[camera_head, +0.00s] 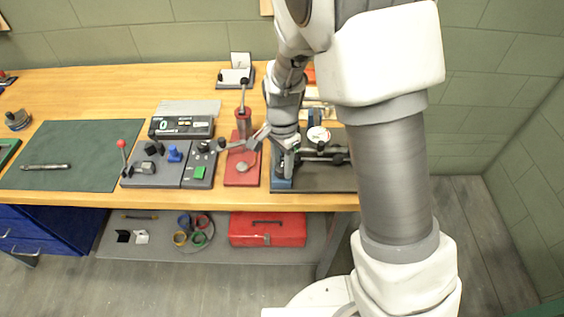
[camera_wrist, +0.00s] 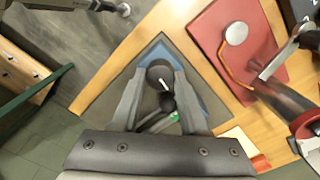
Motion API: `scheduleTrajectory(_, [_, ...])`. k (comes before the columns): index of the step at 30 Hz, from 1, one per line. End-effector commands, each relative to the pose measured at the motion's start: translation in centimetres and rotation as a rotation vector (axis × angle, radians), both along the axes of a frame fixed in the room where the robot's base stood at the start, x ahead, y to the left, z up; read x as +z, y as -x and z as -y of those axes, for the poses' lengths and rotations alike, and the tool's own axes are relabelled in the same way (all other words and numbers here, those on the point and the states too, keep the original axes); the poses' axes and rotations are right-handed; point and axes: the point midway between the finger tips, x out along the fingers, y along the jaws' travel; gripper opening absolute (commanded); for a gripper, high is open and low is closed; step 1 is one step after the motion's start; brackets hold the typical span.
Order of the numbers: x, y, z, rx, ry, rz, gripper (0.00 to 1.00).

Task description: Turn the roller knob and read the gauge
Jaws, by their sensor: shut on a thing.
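My gripper (camera_head: 288,162) points down at the front left of the dark fixture plate (camera_head: 305,186), beside a blue block (camera_head: 281,183). In the wrist view my gripper (camera_wrist: 161,78) has its two fingers closed on the sides of a dark round knob (camera_wrist: 159,72) with a pale mark on it. The knob sits over the blue and dark base. In the head view my gripper and arm hide the knob. A small round white-faced gauge (camera_head: 318,134) stands behind and right of my gripper; its reading is too small to make out.
A red pump-like device (camera_head: 243,172) stands close to the left of my gripper. Further left are a grey control panel (camera_head: 152,174) with a red-topped lever and a digital readout box (camera_head: 181,127). A green mat (camera_head: 85,150) has free room. A red toolbox (camera_head: 267,229) sits below.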

Motion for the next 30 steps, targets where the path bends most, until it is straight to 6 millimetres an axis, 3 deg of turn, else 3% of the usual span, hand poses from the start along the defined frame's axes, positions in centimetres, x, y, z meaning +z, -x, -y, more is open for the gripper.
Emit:
scheduleTrajectory(8, [0.0, 0.0, -0.1, 0.001, -0.001, 0.002, 0.00])
scheduleTrajectory(9, [0.0, 0.0, -0.1, 0.001, -0.001, 0.002, 0.51])
scheduleTrajectory(13, [0.0, 0.0, 0.0, 0.001, -0.001, 0.001, 0.74])
scheduleTrajectory(23, [0.2, 0.0, 0.0, 0.001, -0.001, 0.001, 0.74])
scheduleTrajectory(26, [1.2, -0.1, -0.1, 0.002, -0.001, 0.002, 0.74])
scheduleTrajectory(30, [3.8, -0.1, -0.1, 0.002, -0.003, 0.005, 0.74])
